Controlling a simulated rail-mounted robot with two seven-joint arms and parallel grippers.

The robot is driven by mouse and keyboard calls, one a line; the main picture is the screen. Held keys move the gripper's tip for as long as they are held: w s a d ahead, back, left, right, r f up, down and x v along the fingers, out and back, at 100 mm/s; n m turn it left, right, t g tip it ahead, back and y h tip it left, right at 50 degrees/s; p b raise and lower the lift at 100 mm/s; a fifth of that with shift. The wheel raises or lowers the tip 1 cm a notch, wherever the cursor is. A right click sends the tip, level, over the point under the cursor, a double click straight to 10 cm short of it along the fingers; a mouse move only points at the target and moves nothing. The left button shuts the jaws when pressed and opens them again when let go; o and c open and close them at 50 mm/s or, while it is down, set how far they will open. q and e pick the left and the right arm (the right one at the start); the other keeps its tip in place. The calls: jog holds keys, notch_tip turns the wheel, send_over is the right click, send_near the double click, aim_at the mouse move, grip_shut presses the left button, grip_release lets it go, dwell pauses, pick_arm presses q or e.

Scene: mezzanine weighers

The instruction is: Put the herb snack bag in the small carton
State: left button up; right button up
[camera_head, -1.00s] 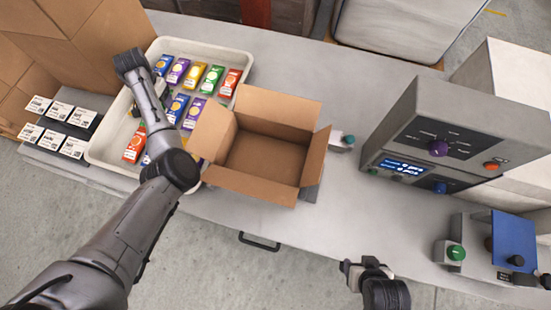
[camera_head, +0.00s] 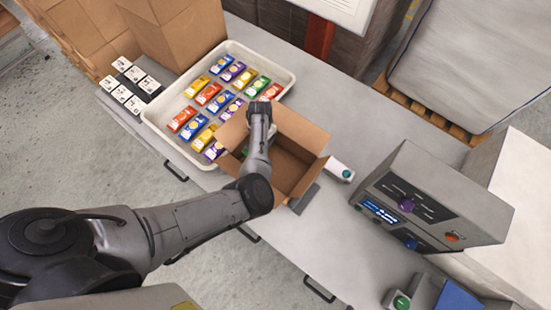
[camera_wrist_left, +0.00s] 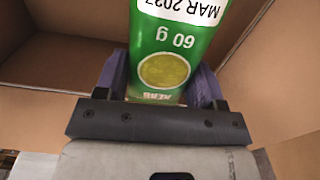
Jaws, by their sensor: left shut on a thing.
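The herb snack bag (camera_wrist_left: 170,45) is green with a round yellow-green picture, and the left wrist view shows it upside down. My left gripper (camera_wrist_left: 161,78) is shut on it, one finger on each side. The small carton (camera_head: 296,128) is open brown cardboard with its flaps spread. Its walls (camera_wrist_left: 62,58) surround the bag in the left wrist view. In the head view my left arm reaches over the carton's left part and mostly hides the gripper; a bit of green (camera_head: 244,150) shows beside the arm. I cannot tell whether the bag touches the carton's floor. My right gripper is out of view.
A white tray (camera_head: 152,116) with several coloured snack bags stands left of the carton. White label cards (camera_head: 122,93) lie left of the tray.

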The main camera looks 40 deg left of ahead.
pick_arm(q)
jog(key=shift+s+d+f, duration=0.4)
jog(key=shift+d+f, duration=0.1)
jog(key=shift+d, duration=0.05)
jog(key=shift+d+f+b, duration=0.1)
jog(key=shift+f+b, duration=0.25)
notch_tip(320, 180, down, 5)
jog(key=b, duration=0.5)
jog(key=shift+b, duration=0.3)
notch_tip(320, 180, down, 4)
jog(key=b, duration=0.5)
jog(key=shift+f, duration=0.15)
jog(key=o, duration=0.9)
